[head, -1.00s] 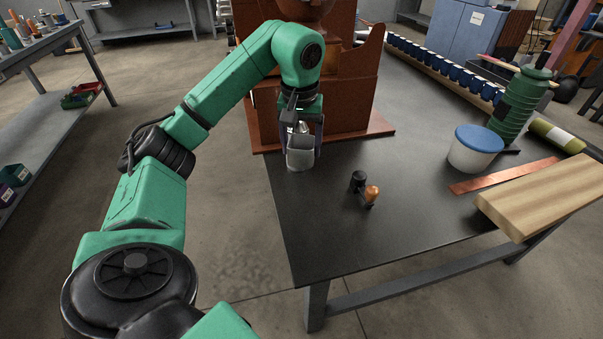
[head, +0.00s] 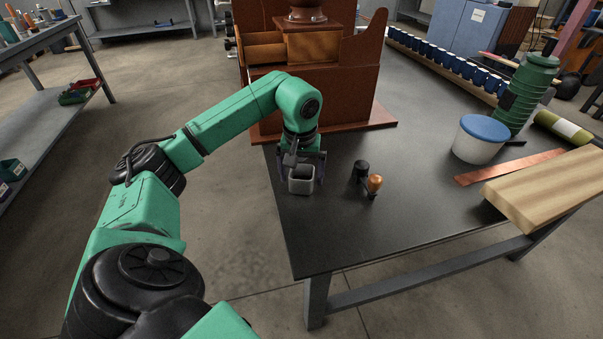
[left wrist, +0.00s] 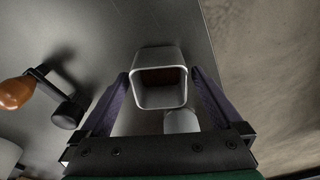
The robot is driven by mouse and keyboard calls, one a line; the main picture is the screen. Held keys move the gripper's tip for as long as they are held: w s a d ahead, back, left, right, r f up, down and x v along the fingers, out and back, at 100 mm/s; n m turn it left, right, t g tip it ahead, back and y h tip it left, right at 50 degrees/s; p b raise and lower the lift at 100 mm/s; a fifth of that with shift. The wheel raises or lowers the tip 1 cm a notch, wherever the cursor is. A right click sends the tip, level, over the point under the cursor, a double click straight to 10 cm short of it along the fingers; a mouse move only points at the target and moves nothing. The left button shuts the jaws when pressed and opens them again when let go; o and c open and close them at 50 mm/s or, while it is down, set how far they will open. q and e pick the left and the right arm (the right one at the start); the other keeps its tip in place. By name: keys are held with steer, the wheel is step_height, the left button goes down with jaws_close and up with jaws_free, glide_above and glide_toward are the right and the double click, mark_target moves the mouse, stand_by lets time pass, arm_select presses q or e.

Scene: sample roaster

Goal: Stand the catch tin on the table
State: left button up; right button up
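The catch tin (head: 301,186) is a small grey, square-mouthed tin. In the head view it stands upright on the dark table (head: 345,235), near its left edge. In the left wrist view the tin (left wrist: 161,97) shows its open mouth, with a brownish inside. My left gripper (head: 300,172) is directly over the tin, pointing down. Its two purple fingers (left wrist: 160,76) stand on either side of the tin, with narrow gaps between them and its walls. A pale rounded piece below the mouth is partly hidden by the gripper. My right gripper is not in view.
A small orange-and-black item (head: 369,183) lies right of the tin. The wooden roaster cabinet (head: 340,100), with an open drawer (head: 265,50), stands behind. A white tub with blue lid (head: 480,142), copper strip (head: 508,166) and wooden board (head: 545,192) are further right. The front table area is clear.

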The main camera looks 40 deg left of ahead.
arm_select(q)
steer(key=shift+r, duration=0.25)
step_height(320, 180, up, 12)
steer(key=s+p, duration=0.1)
steer(key=p, duration=0.2)
steer(key=shift+d+f, duration=0.2)
steer(key=shift+d, duration=0.2)
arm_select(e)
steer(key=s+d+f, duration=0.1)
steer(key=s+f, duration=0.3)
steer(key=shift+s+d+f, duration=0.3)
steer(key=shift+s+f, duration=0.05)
arm_select(q)
steer(key=shift+s, duration=0.1)
steer(key=shift+r, duration=0.1)
